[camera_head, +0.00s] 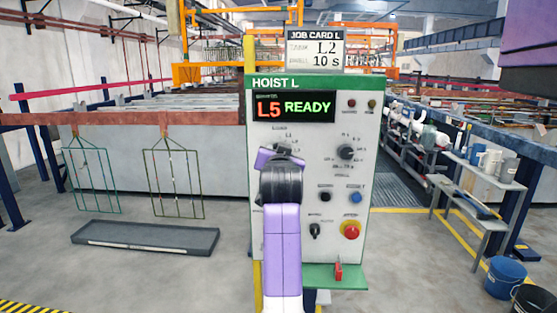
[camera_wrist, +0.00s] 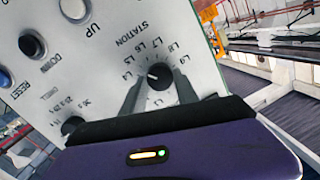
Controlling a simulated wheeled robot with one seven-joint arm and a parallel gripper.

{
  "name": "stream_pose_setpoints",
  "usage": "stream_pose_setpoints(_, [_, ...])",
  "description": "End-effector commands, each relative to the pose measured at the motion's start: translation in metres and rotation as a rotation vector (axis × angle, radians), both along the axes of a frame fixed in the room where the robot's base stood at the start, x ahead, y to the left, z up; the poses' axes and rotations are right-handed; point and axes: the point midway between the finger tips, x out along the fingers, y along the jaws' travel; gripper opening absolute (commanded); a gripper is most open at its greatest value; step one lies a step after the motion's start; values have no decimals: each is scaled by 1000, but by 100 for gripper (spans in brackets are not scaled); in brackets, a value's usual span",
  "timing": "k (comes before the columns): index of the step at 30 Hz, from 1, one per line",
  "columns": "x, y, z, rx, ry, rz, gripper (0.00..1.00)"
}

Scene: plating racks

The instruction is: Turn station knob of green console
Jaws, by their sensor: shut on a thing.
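The green-topped console (camera_head: 315,83), labelled HOIST L, stands upright in the middle of the head view. Its display (camera_head: 293,107) reads L5 READY. The job card (camera_head: 315,49) above it shows L2 and 10 s. In the wrist view the black station knob (camera_wrist: 160,79) sits between my two grey fingers, among printed L labels. A small white mark shows on the left of the knob's face. My gripper (camera_wrist: 159,88) is shut on this knob. In the head view my purple arm and dark wrist cover the knob and the console's left side.
The dwell knob (camera_head: 346,152), blue reset button (camera_head: 355,198) and red stop button (camera_head: 350,230) are on the panel to the right of my arm. A grey tray (camera_head: 146,237) lies on the floor at left. A side table (camera_head: 478,172) and buckets (camera_head: 506,278) stand at right.

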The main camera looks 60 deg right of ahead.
Motion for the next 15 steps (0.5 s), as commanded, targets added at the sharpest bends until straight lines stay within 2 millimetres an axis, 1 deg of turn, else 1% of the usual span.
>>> stream_pose_setpoints(1, [0,1,-4,13,-21,2,0])
stream_pose_setpoints(7, [0,0,-3,44,-97,1,0])
stream_pose_setpoints(15, [0,0,-3,61,-133,-1,0])
